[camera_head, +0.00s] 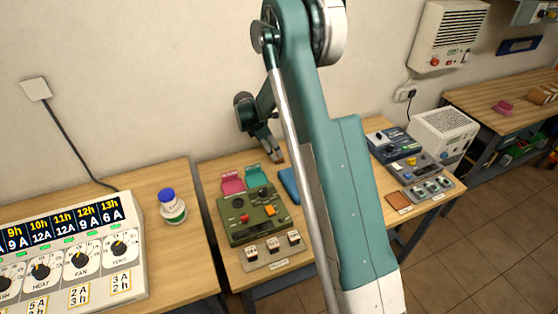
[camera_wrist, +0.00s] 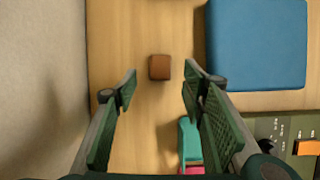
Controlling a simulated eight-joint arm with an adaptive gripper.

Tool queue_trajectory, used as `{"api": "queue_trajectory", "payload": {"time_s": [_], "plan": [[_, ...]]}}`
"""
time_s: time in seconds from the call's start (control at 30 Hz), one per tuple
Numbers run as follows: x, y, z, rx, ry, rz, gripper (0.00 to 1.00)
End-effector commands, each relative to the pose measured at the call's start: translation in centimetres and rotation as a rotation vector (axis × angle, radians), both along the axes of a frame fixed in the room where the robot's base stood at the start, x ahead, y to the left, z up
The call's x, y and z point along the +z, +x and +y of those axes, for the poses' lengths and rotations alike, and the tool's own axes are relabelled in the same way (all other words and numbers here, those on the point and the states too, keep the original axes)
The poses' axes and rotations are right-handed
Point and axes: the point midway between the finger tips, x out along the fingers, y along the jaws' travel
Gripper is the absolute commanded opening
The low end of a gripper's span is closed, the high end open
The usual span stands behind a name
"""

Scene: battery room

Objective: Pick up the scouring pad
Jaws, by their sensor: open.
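A small reddish-brown block (camera_wrist: 160,67), which may be the scouring pad, lies on the wooden table in the wrist view. It sits just beyond the gap between my fingertips, roughly centred, with bare wood around it. My gripper (camera_wrist: 160,90) is open and empty, its two green fingers apart and pointing towards the block. In the head view my gripper (camera_head: 271,150) hangs low at the back of the middle table, near the wall.
A blue flat pad (camera_wrist: 257,45) lies close on the right of the block. The wall (camera_wrist: 40,70) is close on the left in the wrist view.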

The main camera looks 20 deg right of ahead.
Motion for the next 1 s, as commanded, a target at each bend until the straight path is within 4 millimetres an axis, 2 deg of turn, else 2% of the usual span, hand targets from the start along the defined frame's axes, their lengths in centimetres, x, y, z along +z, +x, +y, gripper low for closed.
{"api": "queue_trajectory", "payload": {"time_s": [0.5, 1.0], "plan": [[-4.3, -0.2, -2.1, 0.0, 0.0, 0.0, 0.41], [-4.5, -0.2, -2.2, 0.0, 0.0, 0.0, 0.41]]}}
